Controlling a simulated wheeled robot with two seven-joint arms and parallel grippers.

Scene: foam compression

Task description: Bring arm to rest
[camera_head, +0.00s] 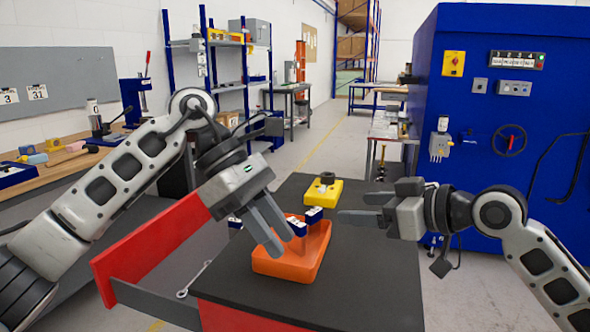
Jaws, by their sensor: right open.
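My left gripper (284,246) reaches in from the left and points down over the near-left part of an orange tray (284,270) on the dark table. Its two grey fingers lie close together in this view, and I cannot tell whether they are open or shut. Small blue-and-white pieces (313,215) show at the tray, just right of the fingers; part of the tray is hidden behind the gripper. My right gripper (350,208) comes in from the right, is level and open, and points left with nothing between its fingers. It is apart from the tray, to its right.
The table's black top (350,290) is bare at front right. A red panel (150,250) stands left of it. A large blue cabinet (480,120) rises behind my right arm. A workbench (60,170) lies at left.

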